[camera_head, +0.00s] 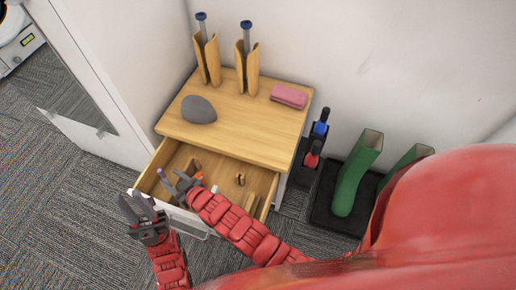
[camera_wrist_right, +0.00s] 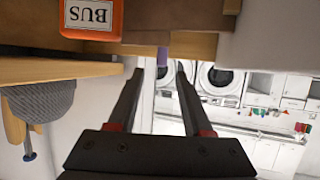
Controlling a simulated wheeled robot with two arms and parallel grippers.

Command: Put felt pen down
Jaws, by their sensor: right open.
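A small purple item (camera_head: 160,172), likely the felt pen, shows at the left side of the open drawer (camera_head: 262,186). A purple piece also shows in the right wrist view (camera_wrist_right: 162,58), just beyond my right fingertips and partly hidden. My right gripper (camera_head: 174,181) is over the drawer's left part with its fingers apart. In the right wrist view its two dark fingers (camera_wrist_right: 158,82) have a clear gap with nothing held between them. My left gripper (camera_head: 138,208) is outside the drawer's front left corner, fingers apart and empty.
The wooden cabinet top (camera_head: 245,118) holds a grey stone-like lump (camera_head: 199,110), a pink folded cloth (camera_head: 289,96) and two wooden holders (camera_head: 246,72).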

